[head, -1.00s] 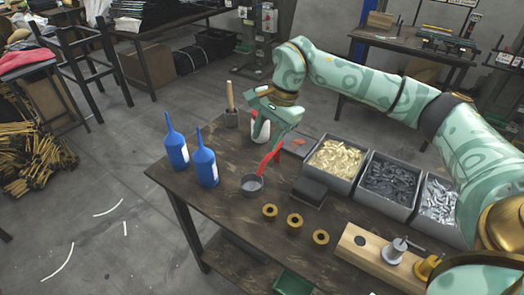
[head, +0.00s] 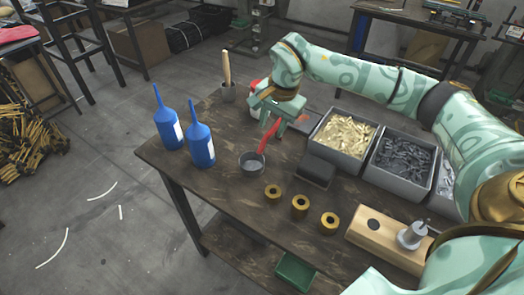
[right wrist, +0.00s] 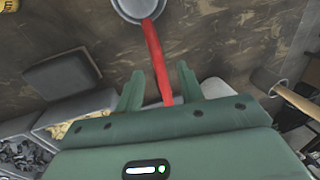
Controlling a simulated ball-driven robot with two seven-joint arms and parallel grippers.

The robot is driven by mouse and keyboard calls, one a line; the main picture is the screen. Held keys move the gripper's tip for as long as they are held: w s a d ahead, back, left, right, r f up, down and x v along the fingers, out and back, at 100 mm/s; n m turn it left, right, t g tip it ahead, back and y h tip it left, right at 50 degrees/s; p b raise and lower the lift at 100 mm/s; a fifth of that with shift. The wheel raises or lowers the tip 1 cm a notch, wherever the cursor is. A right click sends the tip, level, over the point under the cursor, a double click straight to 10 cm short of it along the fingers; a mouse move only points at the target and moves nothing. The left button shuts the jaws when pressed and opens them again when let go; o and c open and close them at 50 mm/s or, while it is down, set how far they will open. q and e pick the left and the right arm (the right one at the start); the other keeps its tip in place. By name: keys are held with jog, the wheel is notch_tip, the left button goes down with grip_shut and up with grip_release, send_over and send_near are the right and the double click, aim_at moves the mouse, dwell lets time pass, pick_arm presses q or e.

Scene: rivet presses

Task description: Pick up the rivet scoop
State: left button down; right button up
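The rivet scoop is a small grey metal cup (head: 252,164) with a red handle (head: 266,137) that slopes up toward my right gripper (head: 274,124). The cup stands on the dark wooden table (head: 228,236). In the right wrist view the red handle (right wrist: 155,55) runs between the two fingers of my right gripper (right wrist: 160,72), with a gap on both sides. The fingers are open around the handle, and the cup (right wrist: 138,8) is cut off by the top edge. My left gripper is not in view.
Two blue bottles (head: 200,146) stand left of the scoop. A dark block (head: 315,170) and brass rings (head: 300,205) lie to its right. Grey bins of rivets (head: 362,157) stand behind. A pot with a wooden-handled tool (head: 228,92) is at the far edge.

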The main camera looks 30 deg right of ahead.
aim_at(270, 132)
jog(key=f, duration=0.1)
jog(key=f+b, duration=0.1)
jog(key=f, duration=0.2)
jog(key=shift+w+a+f, duration=0.15)
jog(key=shift+w+a, duration=0.1)
jog(key=shift+w, duration=0.1)
jog(key=shift+r, duration=0.2)
grip_shut()
jog(key=shift+r, duration=0.1)
